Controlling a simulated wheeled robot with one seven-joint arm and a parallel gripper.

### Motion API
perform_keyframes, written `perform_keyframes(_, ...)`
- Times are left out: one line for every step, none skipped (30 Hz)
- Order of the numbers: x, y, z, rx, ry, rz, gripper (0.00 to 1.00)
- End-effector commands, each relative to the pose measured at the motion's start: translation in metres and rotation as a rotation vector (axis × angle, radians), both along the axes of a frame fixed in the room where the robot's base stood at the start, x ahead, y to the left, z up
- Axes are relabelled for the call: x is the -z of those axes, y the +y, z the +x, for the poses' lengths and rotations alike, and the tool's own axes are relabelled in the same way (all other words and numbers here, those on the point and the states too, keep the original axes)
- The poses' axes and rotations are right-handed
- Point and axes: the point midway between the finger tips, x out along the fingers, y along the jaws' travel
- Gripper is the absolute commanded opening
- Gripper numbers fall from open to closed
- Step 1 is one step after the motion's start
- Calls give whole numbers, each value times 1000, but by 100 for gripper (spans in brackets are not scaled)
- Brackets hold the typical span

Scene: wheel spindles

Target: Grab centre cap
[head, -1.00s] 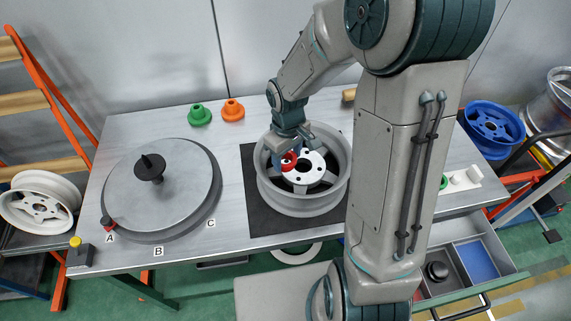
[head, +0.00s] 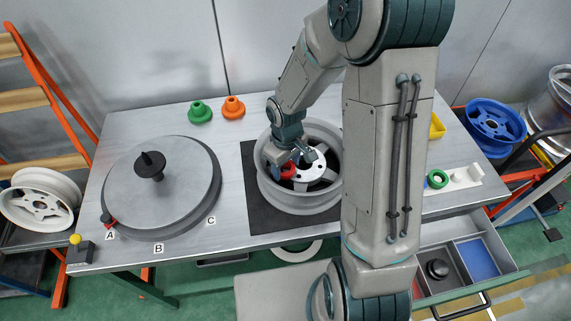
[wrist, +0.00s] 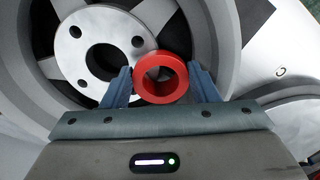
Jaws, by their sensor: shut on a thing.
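My gripper (head: 290,163) is inside the grey wheel (head: 333,200), over its silver hub plate (head: 312,172). Its fingers are shut on a red ring (wrist: 155,58), touching it from both sides. The ring's open hole faces the wrist camera. The ring is beside the plate's central bore and overlaps the plate's edge in the wrist view; I cannot tell whether it touches the plate. A black round piece (head: 437,269), which may be the centre cap, sits in the open drawer at the lower right, apart from my gripper.
The wheel lies on a black mat (head: 256,215). A round turntable (head: 185,185) with a black knob stands left. My arm hides part of the table.

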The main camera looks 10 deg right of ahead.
Motion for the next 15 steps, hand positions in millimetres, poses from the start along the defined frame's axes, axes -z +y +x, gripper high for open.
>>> perform_keyframes(3, 0, 0, 0, 0, 0, 33)
perform_keyframes(4, 0, 0, 0, 0, 0, 33)
perform_keyframes(3, 0, 0, 0, 0, 0, 62)
perform_keyframes(2, 0, 0, 0, 0, 0, 63)
perform_keyframes(2, 0, 0, 0, 0, 0, 63)
perform_keyframes(2, 0, 0, 0, 0, 0, 63)
perform_keyframes(2, 0, 0, 0, 0, 0, 63)
perform_keyframes(2, 0, 0, 0, 0, 0, 63)
perform_keyframes(2, 0, 0, 0, 0, 0, 63)
perform_keyframes(2, 0, 0, 0, 0, 0, 63)
perform_keyframes(2, 0, 0, 0, 0, 0, 63)
perform_keyframes(1, 0, 0, 0, 0, 0, 63)
perform_keyframes(0, 0, 0, 0, 0, 0, 63)
perform_keyframes(-1, 0, 0, 0, 0, 0, 63)
perform_keyframes(-4, 0, 0, 0, 0, 0, 63)
